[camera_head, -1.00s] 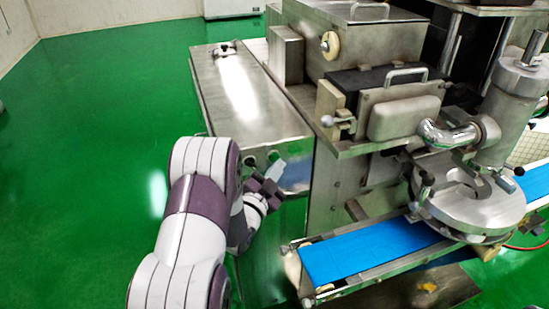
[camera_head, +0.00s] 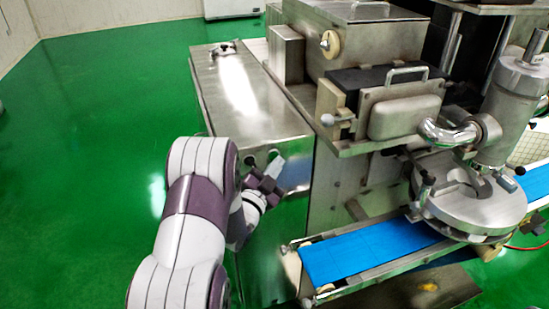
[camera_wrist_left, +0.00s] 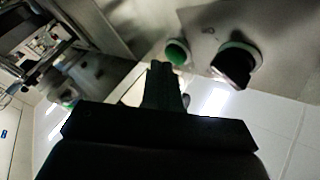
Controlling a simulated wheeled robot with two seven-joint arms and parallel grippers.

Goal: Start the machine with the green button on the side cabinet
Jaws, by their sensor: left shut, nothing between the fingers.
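The side cabinet (camera_head: 235,95) is a long stainless steel box left of the machine. Its front face carries the controls, partly hidden by my left arm in the head view. In the left wrist view the green button (camera_wrist_left: 177,52) shows as a round green cap in a pale ring, just beyond and slightly right of my left fingertips. A black knob (camera_wrist_left: 235,65) sits to its right on the same panel. My left gripper (camera_head: 277,166) is shut and empty, close to the panel; it also shows in the wrist view (camera_wrist_left: 162,72). Contact with the button cannot be told. My right gripper is out of view.
The blue conveyor belt (camera_head: 370,247) and the round metal turntable (camera_head: 470,200) lie to the right of my left arm. The machine's steel housing (camera_head: 365,45) rises behind. Green floor (camera_head: 85,150) is clear on the left.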

